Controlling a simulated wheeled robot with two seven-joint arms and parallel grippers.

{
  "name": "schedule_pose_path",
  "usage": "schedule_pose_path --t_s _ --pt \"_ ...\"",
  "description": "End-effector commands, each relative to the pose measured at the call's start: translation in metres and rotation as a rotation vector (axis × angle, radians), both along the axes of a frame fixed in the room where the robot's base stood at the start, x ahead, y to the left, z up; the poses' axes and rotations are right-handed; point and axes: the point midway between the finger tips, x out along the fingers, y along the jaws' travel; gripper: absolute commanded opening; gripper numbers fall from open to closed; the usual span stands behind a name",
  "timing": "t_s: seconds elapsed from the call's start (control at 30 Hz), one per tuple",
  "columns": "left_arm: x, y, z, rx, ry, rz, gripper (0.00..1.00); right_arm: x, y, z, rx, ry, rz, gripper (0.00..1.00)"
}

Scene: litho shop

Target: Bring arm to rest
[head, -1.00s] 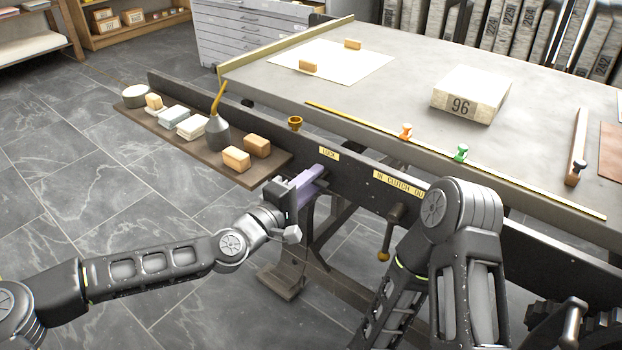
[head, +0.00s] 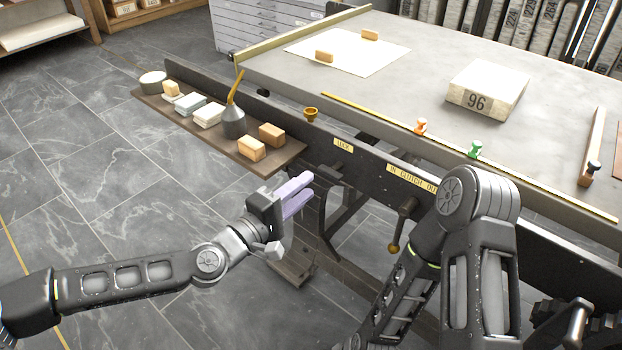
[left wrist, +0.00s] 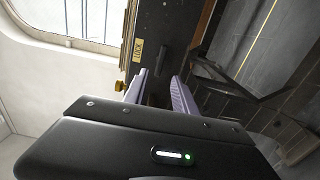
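My left gripper (head: 300,190) has two pale purple fingers. It is in front of the dark side rail of the press (head: 375,165), below the LOCK plate (head: 343,145), with nothing in it. In the left wrist view the two fingers (left wrist: 160,90) stand apart with a gap between them, and the LOCK plate shows beyond them (left wrist: 138,50). My left arm stretches in from the lower left. My right arm is bent at the right, and its gripper is out of view.
A brass cup (head: 311,113) sits by the rail. A stone marked 96 (head: 487,90) lies on the grey table (head: 400,75). A handle (head: 402,222) hangs near my right arm. Open floor lies left.

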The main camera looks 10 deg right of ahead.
Motion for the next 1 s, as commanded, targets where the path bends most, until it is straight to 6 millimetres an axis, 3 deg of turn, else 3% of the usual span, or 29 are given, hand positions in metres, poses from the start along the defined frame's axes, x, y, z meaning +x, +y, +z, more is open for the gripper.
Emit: schedule_pose_path --t_s 0.43,0.57,0.67,0.77,0.9,1.0 --pt "-0.001 0.000 0.000 0.000 0.000 -0.001 0.33 0.000 0.000 0.000 0.000 0.000 0.000 0.36" --pt "-0.005 -0.004 -0.010 0.020 0.010 -0.012 0.33 0.000 0.000 0.000 0.000 0.000 0.000 0.36" --pt "-0.016 -0.012 -0.035 0.070 0.035 -0.039 0.33 0.000 0.000 0.000 0.000 0.000 0.000 0.36" --pt "-0.038 -0.022 -0.078 0.159 0.079 -0.085 0.33 0.000 0.000 0.000 0.000 0.000 0.000 0.36" --pt "-0.086 -0.025 -0.165 0.351 0.165 -0.176 0.33 0.000 0.000 0.000 0.000 0.000 0.000 0.36" --pt "-0.128 -0.007 -0.232 0.522 0.233 -0.248 0.33 0.000 0.000 0.000 0.000 0.000 0.000 0.36"
